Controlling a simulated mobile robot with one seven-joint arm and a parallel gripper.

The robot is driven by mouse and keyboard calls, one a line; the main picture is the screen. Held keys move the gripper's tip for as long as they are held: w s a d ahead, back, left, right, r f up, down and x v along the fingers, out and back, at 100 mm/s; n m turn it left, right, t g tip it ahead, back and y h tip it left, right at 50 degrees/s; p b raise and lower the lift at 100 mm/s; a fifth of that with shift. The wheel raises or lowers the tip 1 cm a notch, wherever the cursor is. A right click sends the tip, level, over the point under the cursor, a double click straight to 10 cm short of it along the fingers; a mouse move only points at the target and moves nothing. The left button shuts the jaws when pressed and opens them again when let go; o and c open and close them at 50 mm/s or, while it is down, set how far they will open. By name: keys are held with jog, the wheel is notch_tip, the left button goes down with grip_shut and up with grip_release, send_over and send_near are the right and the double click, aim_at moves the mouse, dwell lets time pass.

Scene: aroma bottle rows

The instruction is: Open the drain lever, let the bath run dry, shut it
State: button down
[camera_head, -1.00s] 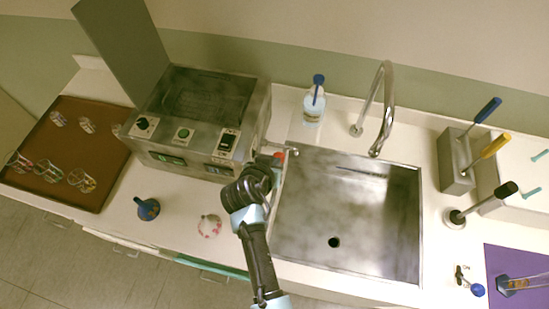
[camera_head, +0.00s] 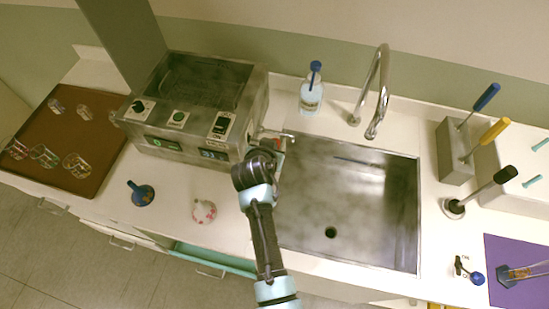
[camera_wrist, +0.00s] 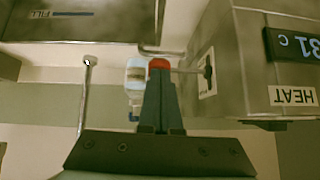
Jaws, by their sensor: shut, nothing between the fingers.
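The steel bath (camera_head: 205,100) stands left of the sink with its lid raised; I cannot tell its liquid level. The drain lever (camera_wrist: 158,63) has a red end on a thin rod from the bath's right wall, beside the HEAT label in the wrist view. A metal spout (camera_head: 286,136) sticks out there towards the sink. My gripper (camera_head: 277,150) is at the bath's right side, largely hidden by my wrist. In the wrist view its fingers (camera_wrist: 158,92) are shut and empty, tips close to the red end; I cannot tell whether they touch.
The sink (camera_head: 345,205) with its tall tap (camera_head: 382,95) lies right of my gripper. A blue-capped bottle (camera_head: 311,97) stands behind. A brown tray (camera_head: 75,150) with several glass dishes is at far left. A blue stopper-like object (camera_head: 142,193) and a round pinkish item (camera_head: 204,211) sit in front.

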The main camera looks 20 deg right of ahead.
jog(key=f+b, duration=0.1)
jog(key=f, duration=0.1)
jog(key=f+m+t+y+b, duration=0.1)
jog(key=b, duration=0.1)
jog(key=shift+s+d+f+y, duration=0.2)
jog(key=shift+f+y, duration=0.1)
jog(key=shift+f, duration=0.1)
jog(key=shift+f, duration=0.2)
dwell(0.3)
jog(key=shift+r, duration=0.15)
